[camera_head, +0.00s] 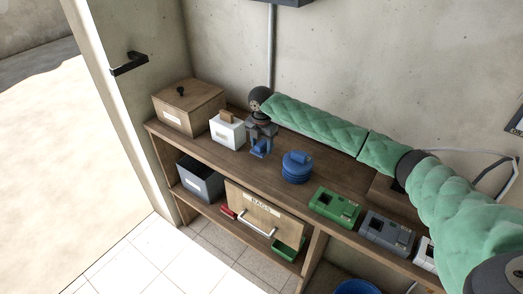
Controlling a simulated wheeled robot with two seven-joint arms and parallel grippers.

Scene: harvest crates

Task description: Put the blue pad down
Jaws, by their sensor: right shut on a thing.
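My right gripper (261,142) points down over the wooden shelf top (240,165), between a white box and a stack of round blue things. It is shut on a small blue pad (260,149), which is partly hidden by the fingers. The pad is low, close to the shelf top; I cannot tell whether it touches. The round blue stack (297,170) stands just to the right, with a small blue piece on its top. My left gripper is not in view.
A white box (227,133) with a brown block on top and a wooden lidded box (188,106) stand to the left. Green (335,207) and grey (386,233) devices sit to the right. A grey bin (200,180) and a "BAGS" panel (265,215) are below.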

